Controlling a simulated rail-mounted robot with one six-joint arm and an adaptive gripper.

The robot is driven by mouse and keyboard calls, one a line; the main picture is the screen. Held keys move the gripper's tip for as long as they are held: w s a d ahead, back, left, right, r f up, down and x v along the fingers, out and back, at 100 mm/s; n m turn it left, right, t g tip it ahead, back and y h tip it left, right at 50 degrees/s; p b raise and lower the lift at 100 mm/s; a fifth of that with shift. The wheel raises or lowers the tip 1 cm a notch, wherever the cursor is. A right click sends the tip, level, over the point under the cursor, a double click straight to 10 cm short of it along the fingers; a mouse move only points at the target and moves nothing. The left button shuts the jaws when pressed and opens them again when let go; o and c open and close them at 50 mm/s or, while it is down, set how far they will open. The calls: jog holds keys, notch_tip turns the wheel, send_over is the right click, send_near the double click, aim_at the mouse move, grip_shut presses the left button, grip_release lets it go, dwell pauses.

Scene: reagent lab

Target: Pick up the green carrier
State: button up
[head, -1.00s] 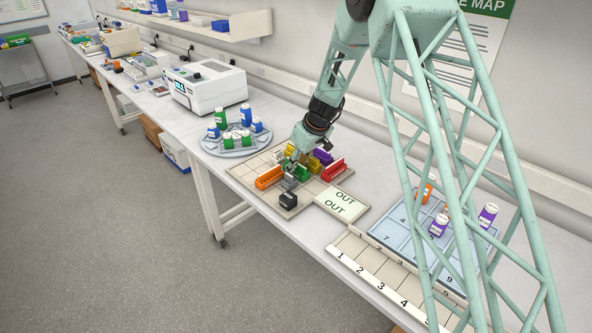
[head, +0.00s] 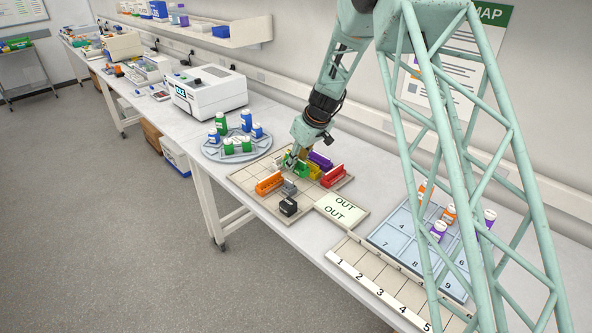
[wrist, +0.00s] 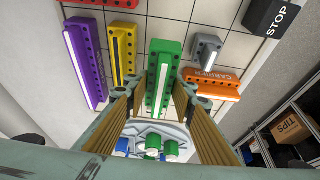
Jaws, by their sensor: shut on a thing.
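The green carrier (wrist: 163,70) is a long block with a pale strip along its top. It lies between the two fingers of my gripper (wrist: 160,95) in the wrist view, and the fingers are shut on its near part. In the head view the green carrier (head: 302,168) shows partly beside my gripper (head: 290,160), over the tiled board (head: 245,178). A yellow carrier (wrist: 123,50) and a purple carrier (wrist: 84,62) are left of it in the wrist view. A grey block (wrist: 207,50) and an orange carrier (wrist: 211,84) are to its right. Any gap under the green carrier cannot be told.
A red carrier (head: 332,176) stands on the board's right side and a black STOP block (head: 288,207) near its front. An OUT plate (head: 341,208) adjoins the board. A round tray (head: 214,152) with several bottles stands behind left. A numbered blue tray (head: 392,238) is at right.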

jog(key=shift+r, duration=2.8)
jog(key=shift+s+f, duration=0.1)
jog(key=shift+s, duration=0.05)
